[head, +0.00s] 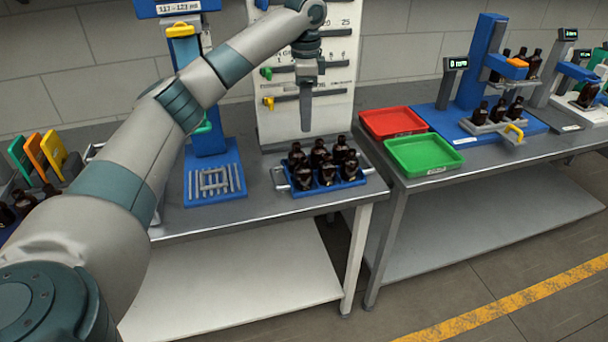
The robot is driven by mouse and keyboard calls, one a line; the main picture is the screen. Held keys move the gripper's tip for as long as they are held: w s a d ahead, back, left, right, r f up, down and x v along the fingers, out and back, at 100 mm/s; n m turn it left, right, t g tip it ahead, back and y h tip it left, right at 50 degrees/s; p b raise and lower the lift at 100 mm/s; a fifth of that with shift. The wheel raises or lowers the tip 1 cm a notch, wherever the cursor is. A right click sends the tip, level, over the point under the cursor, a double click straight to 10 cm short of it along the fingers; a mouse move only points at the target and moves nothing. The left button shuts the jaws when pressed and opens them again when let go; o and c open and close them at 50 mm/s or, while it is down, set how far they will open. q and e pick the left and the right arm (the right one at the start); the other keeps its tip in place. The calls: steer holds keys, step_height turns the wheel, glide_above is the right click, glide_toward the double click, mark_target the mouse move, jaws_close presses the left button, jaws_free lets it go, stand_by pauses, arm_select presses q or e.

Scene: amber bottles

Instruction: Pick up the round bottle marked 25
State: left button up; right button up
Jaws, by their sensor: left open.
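Several dark amber bottles with black caps (319,151) stand upright, close together, in a blue tray (325,189) with metal handles on the near table. I cannot read any number on them, so I cannot tell which bottle is marked 25. My left arm comes in from the left, and my left gripper (306,122) points down above the back of the tray, in front of the white panel. It is seen nearly edge-on, open, with no bottle in it and apart from the bottle caps. My right gripper is not in view.
A white panel (330,100) with slots and coloured knobs stands behind the tray. A blue stand (215,185) is to its left. Red (393,122) and green (424,155) trays lie empty on the right table, near a blue station (480,70) with more bottles.

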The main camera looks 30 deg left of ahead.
arm_select(q)
steer(key=p, duration=0.3)
glide_toward(304, 158)
step_height(304, 158, down, 5)
steer(key=shift+w+f, duration=0.1)
steer(key=shift+f, duration=0.55)
steer(key=shift+f+p, duration=0.4)
steer(key=shift+p, duration=0.15)
steer(key=f+p, duration=0.1)
steer(key=f, duration=0.2)
steer(key=shift+s+p, duration=0.2)
steer(key=shift+p, duration=0.15)
steer(key=shift+f, duration=0.7)
